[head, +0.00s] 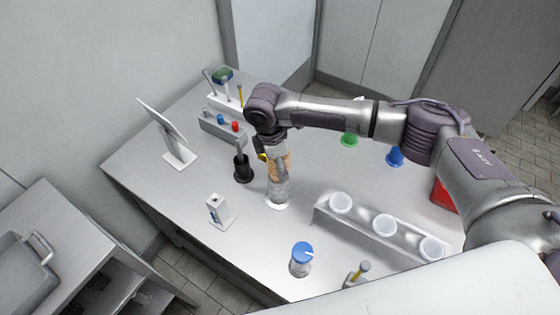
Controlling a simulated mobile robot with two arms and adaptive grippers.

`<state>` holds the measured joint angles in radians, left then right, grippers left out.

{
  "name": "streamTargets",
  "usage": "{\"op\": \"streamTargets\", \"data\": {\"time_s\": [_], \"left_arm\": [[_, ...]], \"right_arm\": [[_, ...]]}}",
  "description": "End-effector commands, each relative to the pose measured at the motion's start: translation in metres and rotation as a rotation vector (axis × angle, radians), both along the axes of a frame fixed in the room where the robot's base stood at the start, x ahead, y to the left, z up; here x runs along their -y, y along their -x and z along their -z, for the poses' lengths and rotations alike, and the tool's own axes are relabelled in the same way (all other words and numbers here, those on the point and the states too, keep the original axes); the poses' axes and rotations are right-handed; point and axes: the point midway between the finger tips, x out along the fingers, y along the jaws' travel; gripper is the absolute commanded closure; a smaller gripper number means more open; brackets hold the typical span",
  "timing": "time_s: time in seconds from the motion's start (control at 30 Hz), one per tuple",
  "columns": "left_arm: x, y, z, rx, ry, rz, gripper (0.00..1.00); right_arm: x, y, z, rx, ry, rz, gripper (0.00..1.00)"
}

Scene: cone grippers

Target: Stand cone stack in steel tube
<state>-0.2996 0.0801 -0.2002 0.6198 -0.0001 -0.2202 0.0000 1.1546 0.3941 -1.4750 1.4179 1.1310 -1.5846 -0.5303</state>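My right gripper (268,146) is at the end of the arm that comes in from the right, and it points down over the middle of the counter. A tan cone stack (282,165) shows right at the gripper, upright, partly covered by it. Directly below is a grey, shiny upright tube (279,192) with a pale round base on the counter. The gripper's fingertips are mostly hidden, so I cannot tell whether they are shut on the cones. How far the cones sit inside the tube is unclear. My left gripper is not in view.
A black holder (243,170) stands close left of the tube. A steel rack with three white cups (384,224) is to the right. A blue-topped jar (301,256), small white box (218,211) and tablet stand (178,157) stand around. The counter between tube and jar is clear.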

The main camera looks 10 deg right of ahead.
Motion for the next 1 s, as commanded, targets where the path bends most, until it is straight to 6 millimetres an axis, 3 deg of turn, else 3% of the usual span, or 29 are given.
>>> {"op": "streamTargets", "data": {"time_s": [0.27, 0.3, 0.47, 0.83, 1.0], "left_arm": [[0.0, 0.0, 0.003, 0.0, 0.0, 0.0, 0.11], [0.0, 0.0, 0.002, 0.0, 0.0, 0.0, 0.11], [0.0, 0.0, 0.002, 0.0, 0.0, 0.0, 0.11], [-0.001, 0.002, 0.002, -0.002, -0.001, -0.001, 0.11], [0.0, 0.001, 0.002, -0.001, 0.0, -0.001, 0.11]], "right_arm": [[0.0, 0.0, 0.009, -0.001, -0.001, -0.001, 0.52], [0.0, 0.0, 0.008, 0.0, -0.001, -0.001, 0.29], [0.0, 0.0, 0.008, 0.0, -0.001, -0.001, 0.05], [-0.001, 0.0, 0.005, 0.001, -0.001, 0.0, 0.05], [-0.005, -0.001, -0.018, 0.004, -0.003, -0.002, 0.05]]}}
